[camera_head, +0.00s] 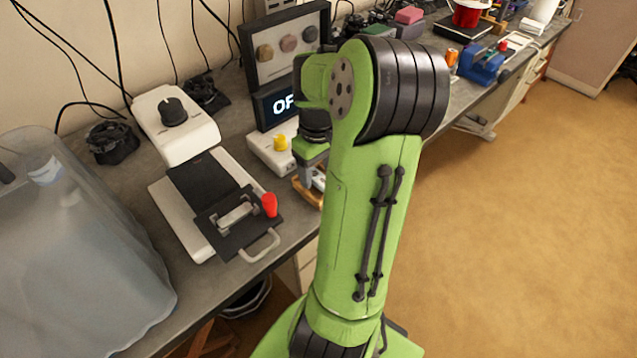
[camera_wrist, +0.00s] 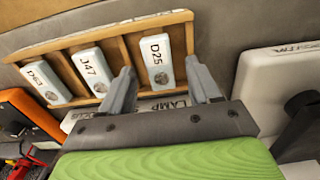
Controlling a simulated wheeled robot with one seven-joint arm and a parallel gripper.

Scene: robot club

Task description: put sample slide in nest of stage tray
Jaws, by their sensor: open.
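Three white sample slides stand in a wooden rack (camera_wrist: 90,38) in the wrist view. They are labelled D63 (camera_wrist: 46,83), J47 (camera_wrist: 92,70) and D25 (camera_wrist: 157,63). My gripper (camera_wrist: 160,68) is open, its fingertips on either side of the D25 slide's lower part; I cannot tell whether they touch it. In the head view my gripper (camera_head: 310,172) is partly hidden by my arm, over the rack (camera_head: 308,193). The black stage tray (camera_head: 222,233) sits on the white instrument to the left, with a metal-edged nest (camera_head: 236,214) and a front handle.
A red knob (camera_head: 269,204) stands at the tray's right side. A white box with a yellow knob (camera_head: 280,143) and a display (camera_head: 276,104) are behind the rack. An orange device (camera_wrist: 22,112) shows in the wrist view.

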